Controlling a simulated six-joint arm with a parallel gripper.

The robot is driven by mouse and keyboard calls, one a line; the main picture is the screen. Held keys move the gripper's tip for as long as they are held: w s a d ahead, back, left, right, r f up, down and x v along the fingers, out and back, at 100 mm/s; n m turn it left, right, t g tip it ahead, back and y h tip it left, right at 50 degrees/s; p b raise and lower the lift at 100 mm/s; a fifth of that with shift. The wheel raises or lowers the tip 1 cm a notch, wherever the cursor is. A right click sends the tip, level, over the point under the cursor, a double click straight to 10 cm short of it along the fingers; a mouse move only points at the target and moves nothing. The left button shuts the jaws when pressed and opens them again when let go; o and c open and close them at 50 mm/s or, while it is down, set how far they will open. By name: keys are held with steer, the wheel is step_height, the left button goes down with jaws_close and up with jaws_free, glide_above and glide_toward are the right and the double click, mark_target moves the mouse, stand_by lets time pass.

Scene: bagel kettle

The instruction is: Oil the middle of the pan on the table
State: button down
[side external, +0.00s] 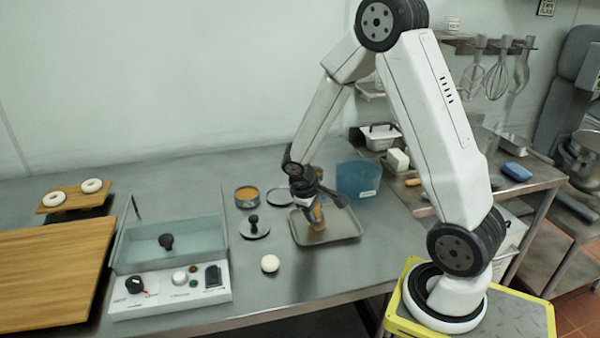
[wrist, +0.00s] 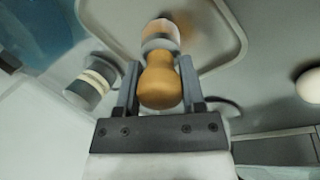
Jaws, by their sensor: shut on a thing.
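The pan (side external: 346,226) is a shallow grey rectangular tray with rounded corners, lying flat on the metal table. My gripper (side external: 312,199) is low over the pan and points down at it. It is shut on a brush (side external: 318,217) with a rounded wooden handle. In the wrist view the brush (wrist: 159,82) sits between both fingers (wrist: 160,88), with its pale head towards the pan (wrist: 220,50). A brownish patch shows on the pan floor beside the brush head. I cannot tell whether the bristles touch the pan.
A round dish with orange content (side external: 246,194) and a black-knobbed disc (side external: 254,228) stand left of the pan. A white dough ball (side external: 270,263) lies in front. A blue tub (side external: 358,180) is behind right. A glass-walled bath (side external: 140,250) stands further left.

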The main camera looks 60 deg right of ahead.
steer(key=shift+s+d, duration=2.5)
steer(key=shift+s, duration=0.2)
steer(key=shift+w+a, duration=1.85)
steer(key=shift+w, duration=0.2)
steer(key=shift+w+a, duration=1.85)
steer(key=shift+w, duration=0.2)
steer(key=shift+w+d, duration=0.25)
steer(key=shift+d, duration=0.15)
steer(key=shift+s+d, duration=2)
steer(key=shift+s, duration=0.15)
steer(key=shift+s+d, duration=1.7)
steer(key=shift+s, duration=0.15)
steer(key=shift+w+a, duration=1.8)
steer(key=shift+w, duration=0.15)
steer(key=shift+w+a, duration=1.8)
steer(key=shift+w, duration=0.15)
steer(key=shift+w+a+r, duration=0.1)
steer(key=shift+w+a, duration=0.05)
step_height(320, 180, up, 8)
